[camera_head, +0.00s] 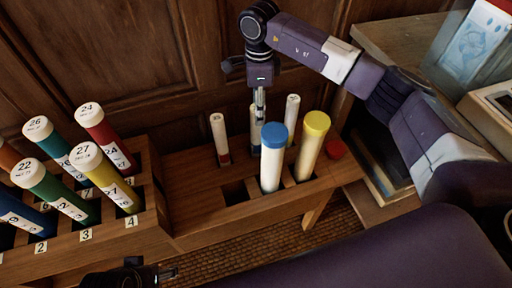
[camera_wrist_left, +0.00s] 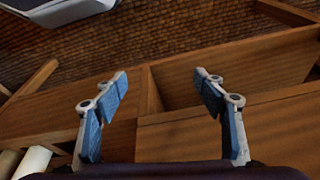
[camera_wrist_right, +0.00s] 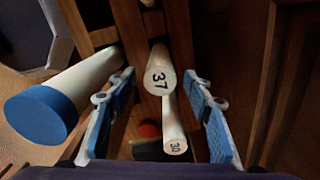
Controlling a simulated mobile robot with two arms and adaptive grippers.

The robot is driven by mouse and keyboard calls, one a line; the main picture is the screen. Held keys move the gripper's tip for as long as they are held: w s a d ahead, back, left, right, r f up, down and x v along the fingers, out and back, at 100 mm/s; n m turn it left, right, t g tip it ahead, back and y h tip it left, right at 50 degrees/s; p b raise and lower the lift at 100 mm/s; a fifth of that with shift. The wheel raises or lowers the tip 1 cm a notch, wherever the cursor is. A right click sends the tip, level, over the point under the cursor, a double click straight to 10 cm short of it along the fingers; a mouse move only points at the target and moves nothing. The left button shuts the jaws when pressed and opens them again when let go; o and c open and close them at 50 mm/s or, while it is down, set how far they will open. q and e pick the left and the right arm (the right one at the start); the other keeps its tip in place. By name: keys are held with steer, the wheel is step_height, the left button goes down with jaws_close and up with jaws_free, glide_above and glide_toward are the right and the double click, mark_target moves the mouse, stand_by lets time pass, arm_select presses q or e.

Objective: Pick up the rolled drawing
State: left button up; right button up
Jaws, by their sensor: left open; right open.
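Slim white rolls stand in the wooden rack: one with a red lower part (camera_head: 220,140) at left, one partly hidden (camera_head: 255,140) under my right gripper (camera_head: 259,108), and one (camera_head: 292,112) at right. In the right wrist view, a roll marked 37 (camera_wrist_right: 160,75) and a smaller-looking one marked 30 (camera_wrist_right: 174,143) show between the open fingers of my right gripper (camera_wrist_right: 155,92). I see no contact. My left gripper (camera_head: 168,273) is at the bottom edge of the head view; in its wrist view, it is open and empty (camera_wrist_left: 160,95) above wooden parts.
A blue-capped tube (camera_head: 271,160) and a yellow-capped tube (camera_head: 311,145) stand in front of the right gripper. Several numbered tubes (camera_head: 85,155) fill the rack at left. A red cap (camera_head: 335,149) is at right. A panelled wall (camera_head: 100,50) stands behind.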

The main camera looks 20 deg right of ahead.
mark_target(255, 131)
arm_select(q)
steer(key=b+v, duration=0.1)
steer(key=v, duration=0.3)
steer(key=shift+w, duration=0.15)
arm_select(e)
step_height(255, 131, down, 8)
steer(key=shift+a+r, duration=0.25)
jaws_close()
